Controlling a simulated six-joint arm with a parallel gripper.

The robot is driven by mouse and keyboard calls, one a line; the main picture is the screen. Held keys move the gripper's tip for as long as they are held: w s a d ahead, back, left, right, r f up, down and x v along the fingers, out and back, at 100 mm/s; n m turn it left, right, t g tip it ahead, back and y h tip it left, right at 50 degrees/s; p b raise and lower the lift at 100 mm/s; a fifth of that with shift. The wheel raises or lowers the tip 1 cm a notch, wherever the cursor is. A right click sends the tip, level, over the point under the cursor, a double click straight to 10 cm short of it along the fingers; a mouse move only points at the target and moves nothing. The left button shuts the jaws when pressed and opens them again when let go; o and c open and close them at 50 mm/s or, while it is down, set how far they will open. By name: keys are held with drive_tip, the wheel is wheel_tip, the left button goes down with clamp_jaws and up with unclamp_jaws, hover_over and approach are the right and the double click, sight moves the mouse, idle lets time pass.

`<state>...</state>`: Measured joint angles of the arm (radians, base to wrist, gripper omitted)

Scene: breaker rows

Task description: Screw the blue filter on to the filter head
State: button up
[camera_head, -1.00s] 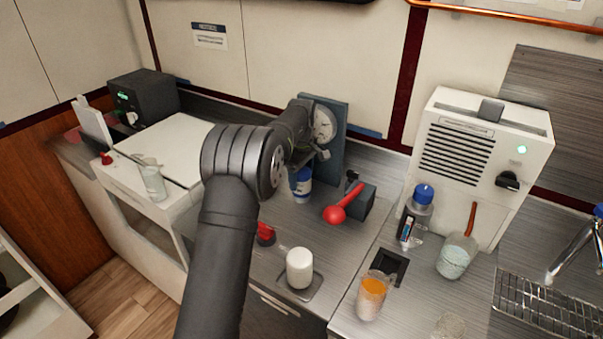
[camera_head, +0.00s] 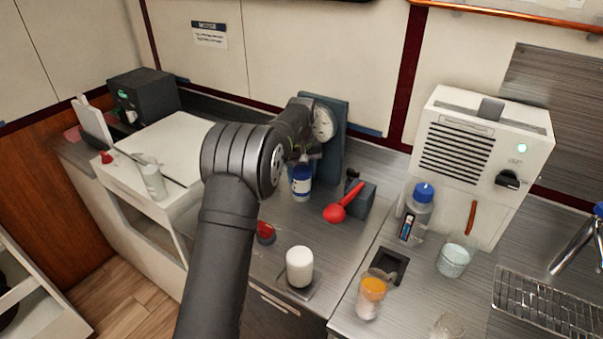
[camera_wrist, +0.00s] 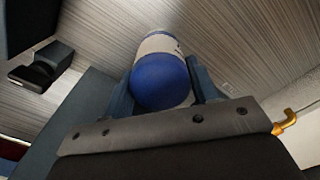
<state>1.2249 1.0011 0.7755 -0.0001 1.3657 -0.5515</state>
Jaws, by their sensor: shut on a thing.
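The blue filter (camera_head: 302,187), a blue and white cylinder, is upright below my wrist, in front of the grey-blue gauge panel (camera_head: 334,155). In the wrist view the filter (camera_wrist: 160,80) shows its round blue end toward the camera, between the two fingers. My gripper (camera_wrist: 163,83) is shut on it; in the head view the gripper (camera_head: 308,158) is partly covered by my arm. I cannot tell whether the filter's base touches the counter. The filter head cannot be made out; my arm covers part of the panel.
A red ladle (camera_head: 345,204) lies against a dark block (camera_head: 364,203) just right of the filter. A white cylinder (camera_head: 299,266) stands nearer the front, with a red item (camera_head: 265,232) to its left. A blue-capped bottle (camera_head: 421,204) and jars stand further right.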

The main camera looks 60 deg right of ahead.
drive_tip(key=m, duration=0.9)
drive_tip(key=o, duration=0.8)
drive_tip(key=shift+o, duration=0.2)
